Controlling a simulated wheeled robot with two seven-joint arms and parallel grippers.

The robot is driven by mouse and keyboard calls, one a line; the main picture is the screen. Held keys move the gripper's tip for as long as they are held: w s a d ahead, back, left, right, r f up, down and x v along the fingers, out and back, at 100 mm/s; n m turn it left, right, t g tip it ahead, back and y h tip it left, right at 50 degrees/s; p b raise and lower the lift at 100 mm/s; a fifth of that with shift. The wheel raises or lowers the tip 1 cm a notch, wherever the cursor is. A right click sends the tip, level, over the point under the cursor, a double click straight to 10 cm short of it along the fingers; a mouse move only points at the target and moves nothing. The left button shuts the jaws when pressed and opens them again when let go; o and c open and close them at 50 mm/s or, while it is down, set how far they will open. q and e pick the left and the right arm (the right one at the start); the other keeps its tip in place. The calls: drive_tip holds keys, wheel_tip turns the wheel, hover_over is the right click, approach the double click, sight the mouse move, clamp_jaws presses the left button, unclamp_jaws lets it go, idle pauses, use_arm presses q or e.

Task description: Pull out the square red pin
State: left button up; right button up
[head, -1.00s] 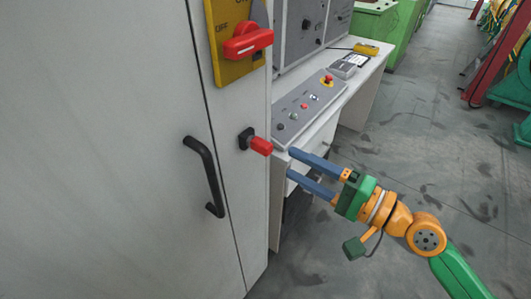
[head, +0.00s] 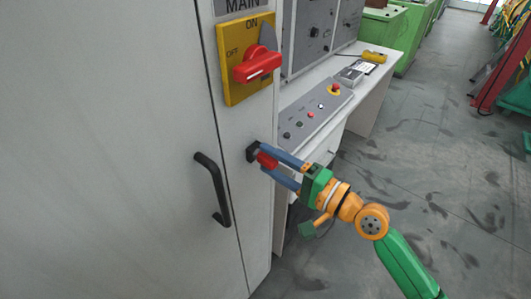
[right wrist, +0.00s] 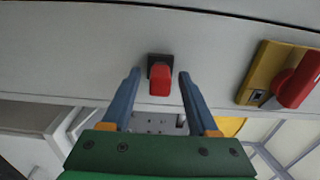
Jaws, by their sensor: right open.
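The square red pin (head: 266,159) sticks out of a black square socket (head: 252,152) on the grey cabinet front, below the yellow switch plate. My right gripper (head: 272,161) is open, with its two blue fingers on either side of the pin. In the right wrist view the red pin (right wrist: 160,82) lies between the open fingers (right wrist: 157,84), with a gap on both sides; it sits in its black socket (right wrist: 160,60). My left gripper is not in view.
A red rotary switch (head: 258,64) on a yellow plate (head: 233,92) is above the pin. A black door handle (head: 212,190) is to the left. A desk with a sloped button panel (head: 311,118) stands behind my right gripper. Open floor lies to the right.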

sight(276, 165)
drive_tip(key=shift+w+a, duration=0.25)
drive_tip(key=shift+a, duration=0.15)
idle(0.9)
clamp_jaws()
idle(0.5)
drive_tip(key=shift+d+f, duration=0.1)
idle(0.9)
drive_tip(key=shift+b+v, duration=0.6)
drive_tip(key=shift+v, duration=2.4)
